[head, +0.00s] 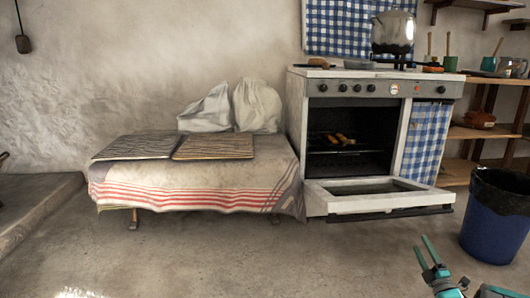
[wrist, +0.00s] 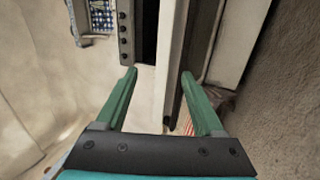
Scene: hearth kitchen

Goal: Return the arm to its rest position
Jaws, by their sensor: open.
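My gripper (head: 422,245) shows at the lower right of the head view, with part of my teal arm cut off by the frame edge. It is in front of the stove (head: 375,85) and to the left of the blue bin. In the wrist view my gripper (wrist: 158,74) has its two green fingers spread wide apart, with nothing held between them. The stove front and its open oven door appear beyond the fingers, turned sideways. The arm's other links are mostly out of view.
The oven door (head: 378,196) hangs open into the room; food lies on the rack (head: 340,148) inside. A blue bin (head: 492,225) stands at right. A bench with a striped cloth (head: 210,198) holds two mats and two sacks. A pot (head: 393,30) is on the stove. The floor ahead is clear.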

